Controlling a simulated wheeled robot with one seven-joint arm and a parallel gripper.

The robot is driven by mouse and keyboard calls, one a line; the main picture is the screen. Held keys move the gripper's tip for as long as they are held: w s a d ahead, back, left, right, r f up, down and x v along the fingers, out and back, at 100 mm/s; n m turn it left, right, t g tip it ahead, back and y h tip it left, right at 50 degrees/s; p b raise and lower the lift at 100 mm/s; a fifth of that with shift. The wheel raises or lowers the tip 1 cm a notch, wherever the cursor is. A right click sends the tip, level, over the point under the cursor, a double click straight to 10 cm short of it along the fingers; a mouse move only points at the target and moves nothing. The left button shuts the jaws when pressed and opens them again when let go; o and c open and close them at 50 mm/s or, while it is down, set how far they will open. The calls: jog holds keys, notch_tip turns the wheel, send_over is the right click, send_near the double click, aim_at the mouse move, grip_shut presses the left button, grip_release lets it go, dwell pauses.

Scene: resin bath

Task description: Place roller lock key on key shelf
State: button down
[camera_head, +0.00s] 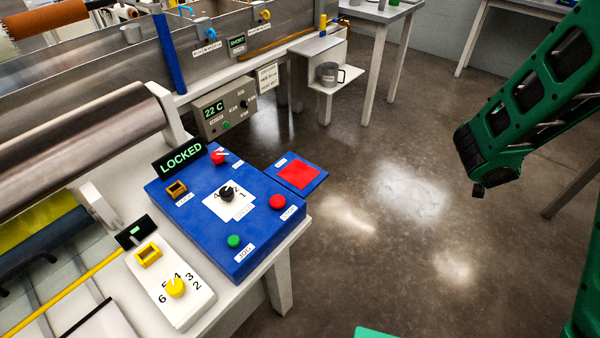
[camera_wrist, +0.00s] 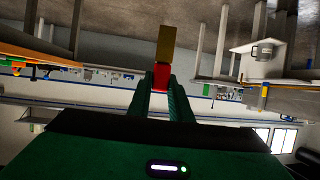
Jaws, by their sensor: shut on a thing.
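My gripper (camera_wrist: 162,84) shows in the wrist view, its two dark green fingers shut on the roller lock key (camera_wrist: 165,45). The key has a red part between the fingertips and a flat brass-coloured part sticking out beyond them. In the head view a green arm link of mine is at the right; the fingers and key cannot be made out there. A small blue shelf with a red square, which looks like the key shelf (camera_head: 314,184), juts from the blue control panel (camera_head: 205,224). It is empty and apart from my arm. Its label is too small to read.
The panel carries knobs, buttons and a "LOCKED" sign (camera_head: 181,158). A white box with a yellow knob (camera_head: 175,287) lies beside it. A temperature box (camera_head: 224,108) reads 22 C. A grey mug (camera_head: 329,74) stands on a low white shelf. The floor right of the panel is clear.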

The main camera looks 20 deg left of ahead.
jog(key=s+a+r+n+y, duration=0.1)
jog(key=s+a+n+y, duration=0.25)
jog(key=a, duration=1.15)
jog(key=s+a+r+n+y, duration=0.2)
jog(key=s+a+n+y, duration=0.15)
jog(key=a, duration=1.15)
jog(key=s+a+r+n+g+y, duration=0.35)
jog(key=s+a+n+y, duration=0.2)
jog(key=s+a, duration=1.4)
jog(key=shift+m+y, duration=0.25)
jog(key=shift+w+d+f, duration=0.5)
jog(key=shift+w+f, duration=1.25)
jog(key=shift+w, duration=0.3)
jog(key=shift+w+d+f, duration=0.55)
jog(key=shift+w+f, duration=1.15)
jog(key=shift+w, duration=0.3)
jog(key=shift+w+d+f, duration=0.5)
jog(key=shift+w+f, duration=1.25)
jog(key=shift+w, duration=0.3)
jog(key=shift+f, duration=0.1)
jog(key=c, duration=1.7)
grip_release()
jog(key=shift+o, duration=0.4)
